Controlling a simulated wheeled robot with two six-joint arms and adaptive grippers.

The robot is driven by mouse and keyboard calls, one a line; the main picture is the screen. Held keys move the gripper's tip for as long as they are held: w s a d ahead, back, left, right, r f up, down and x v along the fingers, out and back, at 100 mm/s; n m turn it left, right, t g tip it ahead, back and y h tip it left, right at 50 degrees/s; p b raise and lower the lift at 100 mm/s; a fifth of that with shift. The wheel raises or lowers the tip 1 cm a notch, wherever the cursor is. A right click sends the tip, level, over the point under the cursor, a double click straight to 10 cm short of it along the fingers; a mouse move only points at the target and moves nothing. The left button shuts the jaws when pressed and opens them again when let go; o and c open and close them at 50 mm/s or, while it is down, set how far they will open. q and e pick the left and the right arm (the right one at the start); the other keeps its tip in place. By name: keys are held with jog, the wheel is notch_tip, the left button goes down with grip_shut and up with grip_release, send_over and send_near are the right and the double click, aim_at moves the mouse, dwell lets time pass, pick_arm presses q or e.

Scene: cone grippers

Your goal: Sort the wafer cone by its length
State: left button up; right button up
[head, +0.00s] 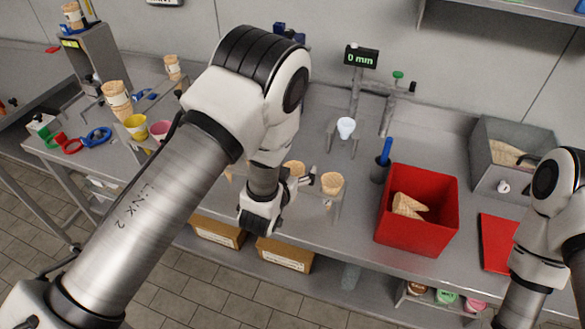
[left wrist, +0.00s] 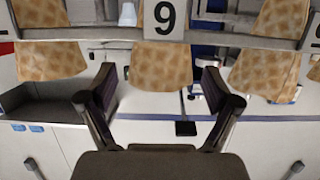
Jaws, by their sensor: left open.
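My left gripper (head: 303,180) is at the front rack of wafer cones in the head view. In the left wrist view my left gripper (left wrist: 158,84) is open, its fingers apart. A patterned tan cone (left wrist: 160,68) stands in the rack behind a plate marked 9, between the fingers in the picture; I cannot tell whether they touch it. More cones stand on its left (left wrist: 50,61) and right (left wrist: 258,70). In the head view a rack cone (head: 332,183) is right of the gripper. The length gauge (head: 361,57) reads 0 mm. My right gripper is out of view.
A red bin (head: 418,235) holds cones (head: 407,206). An empty-looking white holder (head: 346,128) stands below the gauge.

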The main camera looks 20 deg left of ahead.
pick_arm(q)
jog(key=v, duration=1.2)
dwell(0.3)
jog(key=s+a+f+n+g+y+b, duration=0.1)
jog(key=s+a+f+n+g, duration=0.25)
jog(key=f, duration=0.55)
jog(key=s+a+f+g+y+b, duration=0.1)
jog(key=s+a+f+g+b, duration=0.2)
jog(key=s+f, duration=0.5)
jog(key=s+f+m+g+h+p, duration=0.1)
jog(key=s+f+m+g, duration=0.1)
jog(key=s+f+g, duration=0.6)
jog(key=s, duration=0.4)
jog(key=shift+a+h, duration=0.15)
jog(key=shift+h, duration=0.15)
